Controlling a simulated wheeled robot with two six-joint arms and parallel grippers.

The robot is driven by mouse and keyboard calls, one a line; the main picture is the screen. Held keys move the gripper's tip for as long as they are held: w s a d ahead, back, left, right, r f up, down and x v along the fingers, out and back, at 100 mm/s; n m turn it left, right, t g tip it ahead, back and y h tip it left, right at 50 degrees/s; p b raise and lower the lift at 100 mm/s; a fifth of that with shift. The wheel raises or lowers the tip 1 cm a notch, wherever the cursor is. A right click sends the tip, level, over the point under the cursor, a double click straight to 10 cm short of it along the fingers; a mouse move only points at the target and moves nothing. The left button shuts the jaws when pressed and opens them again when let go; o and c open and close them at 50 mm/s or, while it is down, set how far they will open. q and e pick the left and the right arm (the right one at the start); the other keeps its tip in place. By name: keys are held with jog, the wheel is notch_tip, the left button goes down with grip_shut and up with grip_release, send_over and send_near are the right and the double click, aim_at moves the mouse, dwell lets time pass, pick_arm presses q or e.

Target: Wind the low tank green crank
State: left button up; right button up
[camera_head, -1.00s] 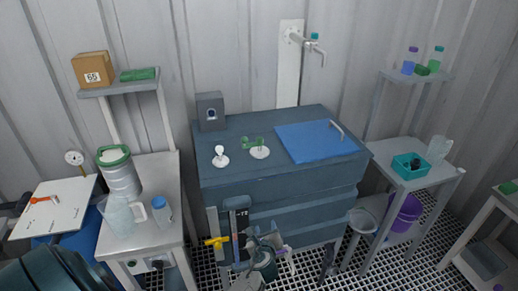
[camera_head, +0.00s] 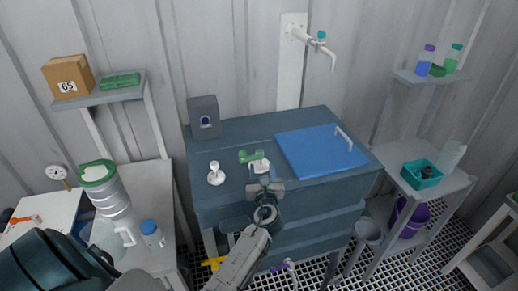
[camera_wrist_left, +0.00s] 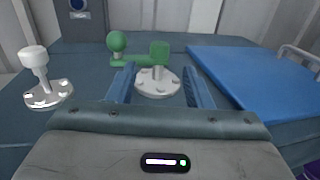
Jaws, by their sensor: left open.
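The green crank (camera_head: 250,155) stands on a round white flange on top of the low blue-grey tank (camera_head: 232,135). In the left wrist view the crank (camera_wrist_left: 158,50) has a round green knob at its left and a green block over the white post. My left gripper (camera_head: 264,182) is at the tank's front edge, just in front of the crank. Its two blue fingers (camera_wrist_left: 160,88) are open, one on each side of the white flange as seen in the wrist view, with the crank beyond. Whether they touch anything cannot be told. My right gripper is not in view.
A white knob on a flange (camera_head: 216,174) stands left of the crank. A blue lid (camera_head: 305,153) with a metal handle lies to the right. A grey box (camera_head: 204,118) stands behind. A white tap (camera_head: 318,45) is on the wall. Side tables stand left and right.

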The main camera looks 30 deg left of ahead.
aim_at(260, 156)
pick_arm(q)
jog(key=x, duration=0.1)
jog(key=p+x, duration=0.1)
jog(key=x, duration=0.2)
jog(key=shift+w+a+r, duration=0.3)
jog(key=shift+r, duration=0.1)
jog(key=x, duration=0.2)
jog(key=p+x, duration=0.1)
jog(key=shift+w+a+f, duration=0.25)
jog(key=shift+w+f, duration=0.05)
jog(key=shift+f, duration=0.05)
jog(key=shift+w+a, duration=0.1)
jog(key=shift+w, duration=0.05)
jog(key=shift+c, duration=0.5)
jog(key=c, duration=0.4)
grip_shut()
jog(key=shift+w, duration=0.1)
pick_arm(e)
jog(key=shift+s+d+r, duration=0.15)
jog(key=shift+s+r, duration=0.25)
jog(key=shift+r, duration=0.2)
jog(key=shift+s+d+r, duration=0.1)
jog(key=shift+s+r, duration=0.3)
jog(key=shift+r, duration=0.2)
